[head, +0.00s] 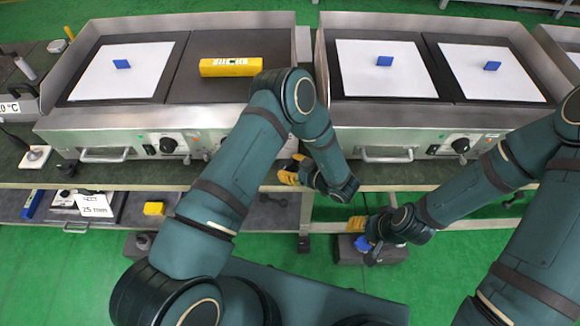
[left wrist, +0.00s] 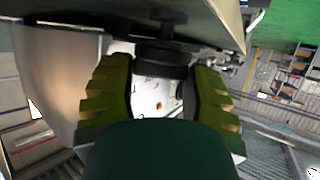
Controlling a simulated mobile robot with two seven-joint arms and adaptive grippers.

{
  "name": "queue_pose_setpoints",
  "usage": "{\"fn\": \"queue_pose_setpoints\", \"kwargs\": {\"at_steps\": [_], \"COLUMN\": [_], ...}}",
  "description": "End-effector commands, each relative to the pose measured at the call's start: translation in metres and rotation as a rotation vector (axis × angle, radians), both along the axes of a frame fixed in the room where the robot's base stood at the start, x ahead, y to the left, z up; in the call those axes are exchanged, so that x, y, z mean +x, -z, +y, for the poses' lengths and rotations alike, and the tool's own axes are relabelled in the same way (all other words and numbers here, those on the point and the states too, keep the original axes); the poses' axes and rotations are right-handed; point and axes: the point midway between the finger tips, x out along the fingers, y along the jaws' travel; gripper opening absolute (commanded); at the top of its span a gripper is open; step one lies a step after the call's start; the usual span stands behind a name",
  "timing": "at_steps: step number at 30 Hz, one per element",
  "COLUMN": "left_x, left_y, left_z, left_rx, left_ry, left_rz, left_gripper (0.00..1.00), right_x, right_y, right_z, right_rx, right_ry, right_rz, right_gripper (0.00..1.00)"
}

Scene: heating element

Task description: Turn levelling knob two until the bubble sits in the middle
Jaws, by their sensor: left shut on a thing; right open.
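The yellow spirit level (head: 230,67) lies on the right dark plate of the left griddle (head: 165,122). Its bubble is too small to make out. My left gripper (head: 291,172) is low at the right front corner of that griddle. In the left wrist view its yellow fingers stand either side of a dark round levelling knob (left wrist: 162,65) under the metal body, and it is shut on it. The head view hides this knob, and no number shows on it. My right gripper (head: 355,225) is open, low in front of the right griddle (head: 400,122).
White sheets with blue pieces (head: 122,64) lie on the other griddle plates. A lower shelf (head: 130,207) holds a yellow block (head: 154,208) and a label card. A dark box (head: 370,252) stands on the floor near my right gripper. Green floor is free at the left front.

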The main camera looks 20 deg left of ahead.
Motion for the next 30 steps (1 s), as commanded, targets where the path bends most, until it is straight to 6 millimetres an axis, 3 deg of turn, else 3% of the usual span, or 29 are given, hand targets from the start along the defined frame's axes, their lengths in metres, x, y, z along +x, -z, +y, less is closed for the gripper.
{"fn": "queue_pose_setpoints", "kwargs": {"at_steps": [6, 7, 9, 30], "left_x": [0.0010, 0.0010, 0.0009, 0.0023], "left_y": [-0.0003, -0.0002, -0.0002, -0.0050], "left_z": [0.0025, 0.0026, 0.0024, 0.0056], "left_rx": [0.004, 0.004, 0.003, 0.001], "left_ry": [-0.002, -0.002, -0.002, 0.135], "left_rz": [-0.003, -0.003, -0.003, -0.002], "left_gripper": [0.16, 0.62, 0.86, 0.87], "right_x": [-0.0001, -0.0002, -0.0002, 0.0000], "right_y": [0.0001, 0.0001, 0.0001, -0.0027], "right_z": [0.0000, 0.0001, 0.0001, 0.0000], "right_rx": [0.000, 0.000, 0.000, 0.000], "right_ry": [0.000, 0.000, 0.000, 0.000], "right_rz": [0.000, 0.000, 0.000, 0.000], "right_gripper": [0.47, 0.47, 0.47, 0.47]}}
